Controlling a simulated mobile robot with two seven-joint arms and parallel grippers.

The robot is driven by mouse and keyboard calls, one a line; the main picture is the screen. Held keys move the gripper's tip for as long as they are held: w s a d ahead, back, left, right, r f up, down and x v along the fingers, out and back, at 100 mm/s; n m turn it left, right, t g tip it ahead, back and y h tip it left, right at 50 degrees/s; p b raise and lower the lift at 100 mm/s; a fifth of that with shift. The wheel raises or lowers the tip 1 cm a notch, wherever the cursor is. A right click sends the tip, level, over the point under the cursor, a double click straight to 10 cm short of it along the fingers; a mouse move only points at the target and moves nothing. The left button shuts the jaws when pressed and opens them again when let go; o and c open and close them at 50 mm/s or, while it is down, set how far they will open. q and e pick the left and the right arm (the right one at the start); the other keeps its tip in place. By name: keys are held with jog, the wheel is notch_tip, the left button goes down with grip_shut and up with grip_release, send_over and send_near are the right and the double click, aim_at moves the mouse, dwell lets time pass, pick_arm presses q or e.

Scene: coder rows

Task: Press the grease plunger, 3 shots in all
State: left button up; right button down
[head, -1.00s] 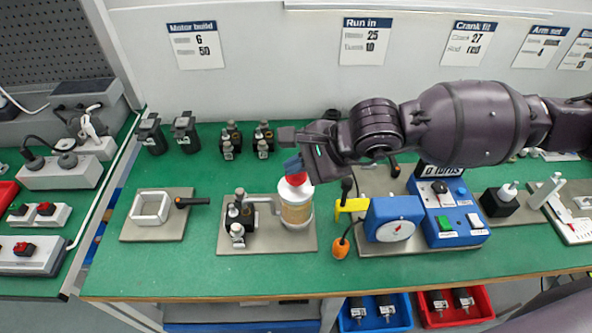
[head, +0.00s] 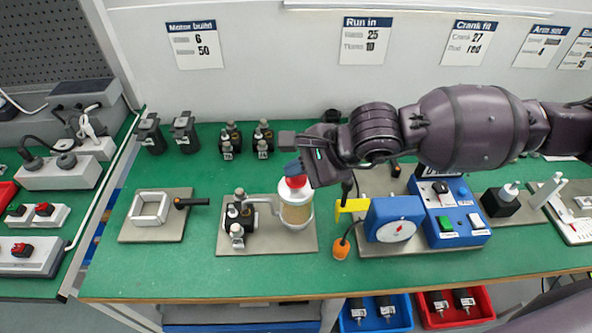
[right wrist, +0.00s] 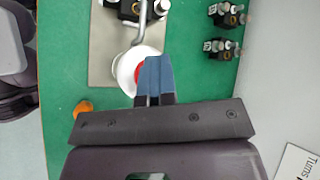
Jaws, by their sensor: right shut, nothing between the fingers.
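The grease pot (head: 296,212) is a clear jar with tan grease and a white lid, standing on a grey plate (head: 270,246). Its red plunger (head: 297,182) is on top, partly hidden by my fingers. My right gripper (head: 293,168) is shut and empty, its blue fingertips pointing down at the plunger top, seemingly touching it. In the right wrist view, the blue fingers (right wrist: 156,78) cover part of the red plunger (right wrist: 138,74) over the white lid (right wrist: 124,72). My left gripper is not in view.
A pump-like black fitting (head: 238,215) with a grey pipe joins the pot at its left. A blue dial tester (head: 393,220) with an orange-tipped cable stands close on the right. A plate with a white square frame (head: 150,207) is at left. Small motors (head: 263,138) stand behind.

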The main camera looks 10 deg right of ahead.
aim_at(297, 179)
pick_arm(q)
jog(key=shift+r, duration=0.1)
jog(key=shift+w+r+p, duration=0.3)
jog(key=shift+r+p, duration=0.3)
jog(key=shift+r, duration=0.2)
pick_arm(e)
jog(key=shift+r, duration=1.2)
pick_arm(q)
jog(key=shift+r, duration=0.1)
pick_arm(e)
jog(key=shift+r, duration=0.1)
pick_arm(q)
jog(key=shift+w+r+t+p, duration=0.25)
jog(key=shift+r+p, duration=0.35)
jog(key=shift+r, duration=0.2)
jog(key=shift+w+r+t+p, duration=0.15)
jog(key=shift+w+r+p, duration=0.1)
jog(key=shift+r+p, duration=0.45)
pick_arm(e)
jog(key=shift+r, duration=2.4)
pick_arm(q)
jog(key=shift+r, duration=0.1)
